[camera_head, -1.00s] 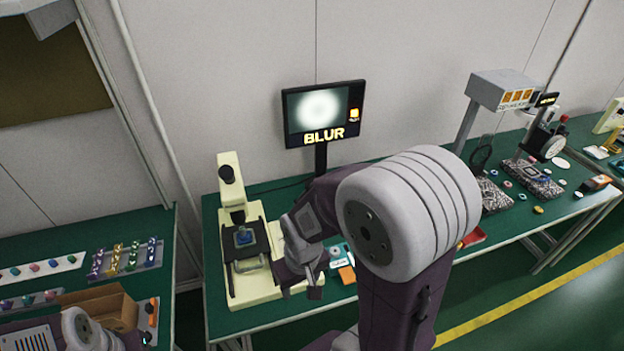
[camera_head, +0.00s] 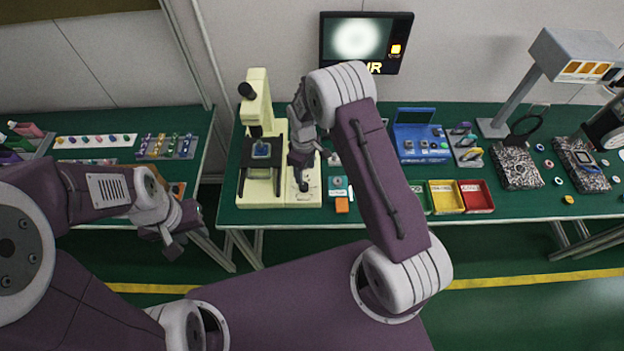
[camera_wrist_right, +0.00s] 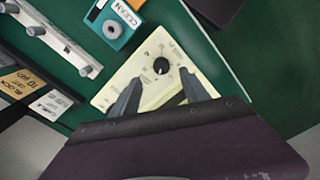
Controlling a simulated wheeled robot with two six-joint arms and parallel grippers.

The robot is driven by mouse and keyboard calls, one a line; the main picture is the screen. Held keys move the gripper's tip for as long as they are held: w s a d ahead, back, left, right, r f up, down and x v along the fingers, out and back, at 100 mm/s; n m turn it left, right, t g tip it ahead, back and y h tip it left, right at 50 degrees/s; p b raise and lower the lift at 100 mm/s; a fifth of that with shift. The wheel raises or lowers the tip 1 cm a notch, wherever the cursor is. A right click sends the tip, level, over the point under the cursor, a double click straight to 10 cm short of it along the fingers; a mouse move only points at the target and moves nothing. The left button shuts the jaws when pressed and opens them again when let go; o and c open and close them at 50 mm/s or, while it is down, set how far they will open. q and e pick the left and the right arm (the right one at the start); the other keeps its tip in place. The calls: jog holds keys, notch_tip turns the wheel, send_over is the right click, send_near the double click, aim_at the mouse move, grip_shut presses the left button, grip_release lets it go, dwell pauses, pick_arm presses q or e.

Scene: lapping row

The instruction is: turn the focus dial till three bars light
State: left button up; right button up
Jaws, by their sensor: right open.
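The cream microscope (camera_head: 257,100) stands on the green bench with a blue piece on its dark stage. A cream dial panel (camera_head: 306,192) lies at its right. The wrist view shows the black focus dial (camera_wrist_right: 161,66) on this panel. My right gripper (camera_wrist_right: 160,92) is open, its fingers over the panel; the dial shows beyond and between the fingertips, apparently not gripped. The monitor (camera_head: 362,40) shows a blurred white spot, a small orange indicator and yellow lettering partly hidden by my right arm. My left gripper (camera_head: 172,238) hangs in front of the benches, its jaw opening unclear.
A teal box labelled CLEAN (camera_wrist_right: 113,22) and an orange block (camera_head: 342,205) sit close right of the panel. A blue case (camera_head: 420,140) and yellow (camera_head: 446,197) and red (camera_head: 476,196) trays stand further right. A side bench (camera_head: 110,120) holds parts at left.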

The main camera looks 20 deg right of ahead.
aim_at(304, 185)
jog(key=shift+w+a, duration=0.15)
jog(key=shift+a, duration=0.15)
jog(key=shift+a+f, duration=0.2)
jog(key=shift+f, duration=0.05)
jog(key=f, duration=0.2)
jog(key=f+p, duration=0.1)
jog(key=f, duration=0.4)
jog(key=shift+d+f+p, duration=0.3)
jog(key=shift+p, duration=0.05)
jog(key=shift+a+f, duration=0.15)
jog(key=shift+f, duration=0.25)
jog(key=c, duration=0.4)
pick_arm(q)
jog(key=shift+w+a+r, duration=0.1)
jog(key=shift+a+r, duration=0.2)
jog(key=shift+r, duration=0.55)
pick_arm(e)
grip_shut()
